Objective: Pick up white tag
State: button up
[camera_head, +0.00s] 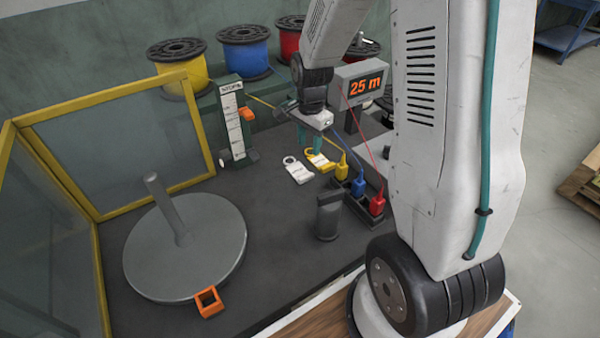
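The white tag (299,171), with a ring-shaped end, lies flat on the dark bench top. A yellow tag (320,161) of like shape lies close to its right. My gripper (311,147) has teal fingers pointing down, a little behind and to the right of the white tag in the picture. The fingers stand apart with nothing seen between them. The gripper's exact height above the bench is hard to tell. The white tag is apart from the gripper and fully visible.
Yellow, blue and red plugs (376,202) with thin wires stand right of the tags. A dark post (328,218), a grey turntable (170,262) with a spindle and an orange clip (208,302) are nearer. A marked gauge (235,122) stands left; spools (246,55) and a "25 m" display (363,82) are behind.

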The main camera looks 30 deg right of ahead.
jog(key=m, duration=0.2)
send_near(309, 174)
jog(key=shift+d+f, duration=0.3)
jog(key=f, duration=0.8)
jog(key=shift+w+a, duration=0.15)
jog(key=shift+a, duration=0.15)
grip_shut()
